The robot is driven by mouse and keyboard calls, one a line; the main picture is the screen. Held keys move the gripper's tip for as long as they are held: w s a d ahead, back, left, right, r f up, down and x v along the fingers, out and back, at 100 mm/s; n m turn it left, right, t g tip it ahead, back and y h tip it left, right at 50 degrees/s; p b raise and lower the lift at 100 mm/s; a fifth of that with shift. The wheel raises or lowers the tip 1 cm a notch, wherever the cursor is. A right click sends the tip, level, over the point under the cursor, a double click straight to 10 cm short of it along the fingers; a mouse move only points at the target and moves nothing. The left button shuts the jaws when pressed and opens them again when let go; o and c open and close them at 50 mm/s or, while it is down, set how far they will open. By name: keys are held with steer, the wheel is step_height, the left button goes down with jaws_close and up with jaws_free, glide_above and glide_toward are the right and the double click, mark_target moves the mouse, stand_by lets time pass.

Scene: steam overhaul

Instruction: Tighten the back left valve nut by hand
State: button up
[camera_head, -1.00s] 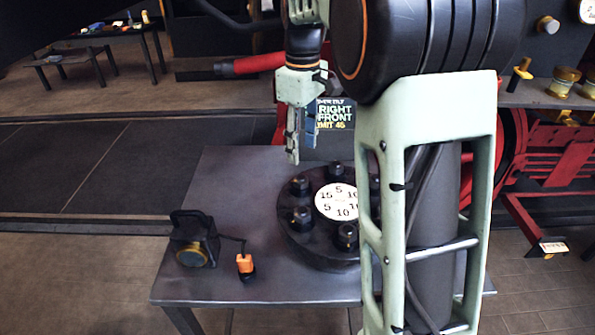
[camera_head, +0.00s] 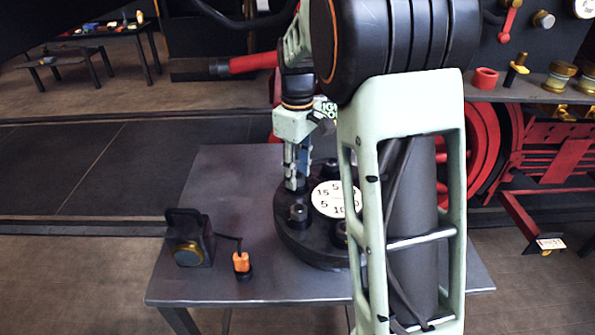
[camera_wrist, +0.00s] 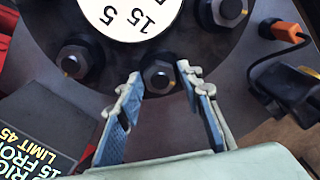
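The round black valve cover (camera_head: 305,247) lies on the grey table, with a white numbered dial (camera_head: 334,199) at its middle and dark nuts around its rim. My gripper (camera_head: 292,186) points down over the back left valve nut, mostly hidden behind the fingers there. In the wrist view this nut (camera_wrist: 158,76) sits between and just beyond the tips of my open gripper (camera_wrist: 160,76). Gaps show on both sides of it. The front left nut (camera_head: 298,214) stands clear; my arm hides the cover's right side.
A black lamp-like box (camera_head: 190,240) and an orange-topped piece (camera_head: 241,263) joined to it by a cable stand on the table (camera_head: 232,180), left of the cover. A dark sign with lettering (camera_wrist: 38,145) is near the gripper's left in the wrist view. The table's back left is clear.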

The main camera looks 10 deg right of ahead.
steer(key=c, duration=0.7)
steer(key=shift+c, duration=0.2)
steer(key=shift+c, duration=0.2)
steer(key=m+p, duration=0.2)
steer(key=m, duration=0.3)
steer(key=shift+r+m+p, duration=0.15)
steer(key=shift+m+p, duration=0.25)
steer(key=m+p, duration=0.1)
steer(key=m, duration=0.4)
steer(key=shift+p, duration=0.35)
steer(key=shift+o, duration=0.2)
steer(key=shift+m, duration=0.3)
steer(key=shift+w, duration=0.1)
steer(key=o, duration=1.1)
